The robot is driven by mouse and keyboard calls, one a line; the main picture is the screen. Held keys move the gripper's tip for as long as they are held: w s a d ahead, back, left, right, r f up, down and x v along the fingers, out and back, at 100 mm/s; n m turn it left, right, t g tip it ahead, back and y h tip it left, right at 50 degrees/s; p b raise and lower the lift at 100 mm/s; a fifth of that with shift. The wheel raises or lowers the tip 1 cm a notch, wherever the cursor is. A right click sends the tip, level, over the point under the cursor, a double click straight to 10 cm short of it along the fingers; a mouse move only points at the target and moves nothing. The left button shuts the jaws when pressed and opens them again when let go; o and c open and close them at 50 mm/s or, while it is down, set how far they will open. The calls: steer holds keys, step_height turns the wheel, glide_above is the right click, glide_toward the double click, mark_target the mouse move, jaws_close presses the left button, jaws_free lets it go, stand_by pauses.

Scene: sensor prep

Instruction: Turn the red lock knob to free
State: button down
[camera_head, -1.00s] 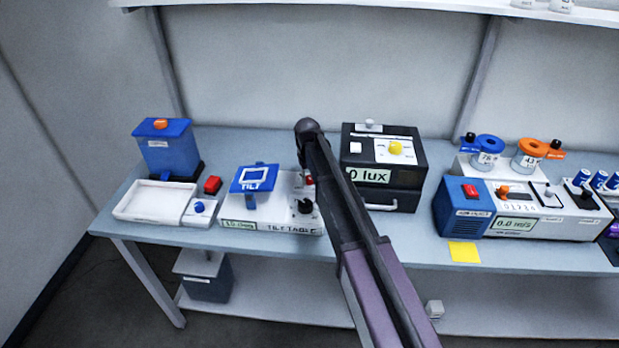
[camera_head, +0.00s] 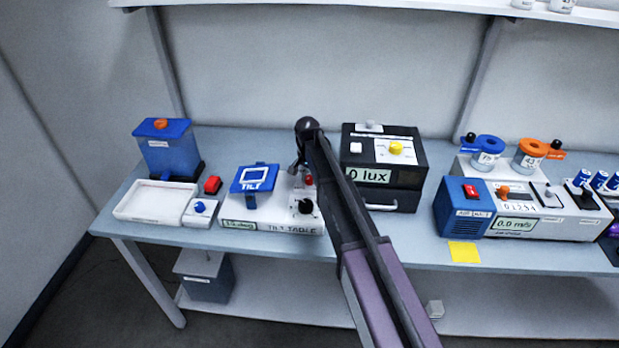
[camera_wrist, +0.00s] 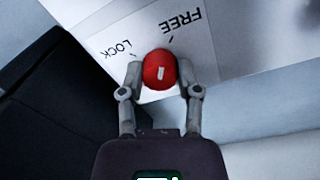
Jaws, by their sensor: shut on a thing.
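The red lock knob (camera_wrist: 157,72) sits on the white tilt table plate between the printed words LOCK and FREE. A short white mark shows on its face, nearly upright in the wrist view; I cannot tell which word it points to. My gripper (camera_wrist: 160,75) has one finger on each side of the knob and is shut on it. In the head view the red knob (camera_head: 309,181) shows at the back right of the tilt table (camera_head: 290,226), beside my arm. A grey finger of my gripper shows just left of it, the rest being hidden behind my arm.
The blue TILT platform (camera_head: 255,178) is left of the knob, and a black dial (camera_head: 305,206) is in front of it. A black lux box (camera_head: 384,165) stands close on the right. A white tray (camera_head: 155,200) lies farther left.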

steer(key=shift+m, duration=1.2)
steer(key=shift+c, duration=1.5)
jaws_free()
steer(key=shift+n, duration=0.4)
